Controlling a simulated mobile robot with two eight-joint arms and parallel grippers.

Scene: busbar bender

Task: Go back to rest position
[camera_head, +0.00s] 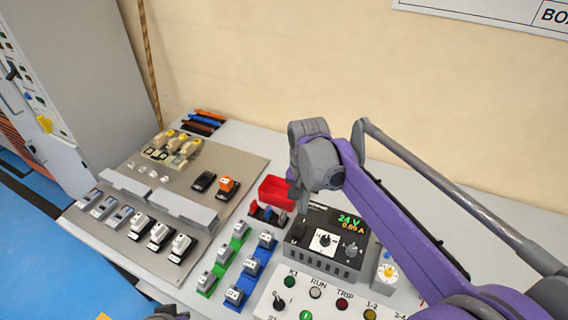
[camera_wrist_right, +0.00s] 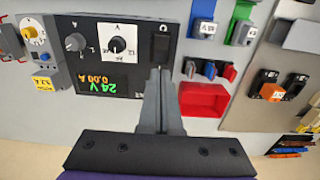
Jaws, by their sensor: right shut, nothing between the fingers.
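My right gripper (camera_head: 299,205) hangs at the end of the purple arm, over the left part of the black power supply (camera_head: 322,262). In the right wrist view, the fingers of my right gripper (camera_wrist_right: 160,75) are together with nothing between them. Their tips are in front of the black rocker switch (camera_wrist_right: 161,45) on the supply's panel; whether they touch it I cannot tell. The green and orange display (camera_head: 348,223) reads 24 V and 0.00 A. A dark grey part at the bottom left edge of the head view may belong to my left gripper (camera_head: 166,313), mostly cut off.
A red bin (camera_head: 277,192) stands close to the left of the gripper. Green and blue rails with modules (camera_head: 249,272) and a brown mounting board (camera_head: 215,160) lie further left. A control panel with lamps and knobs (camera_head: 325,304) is in front. Open air lies above the table.

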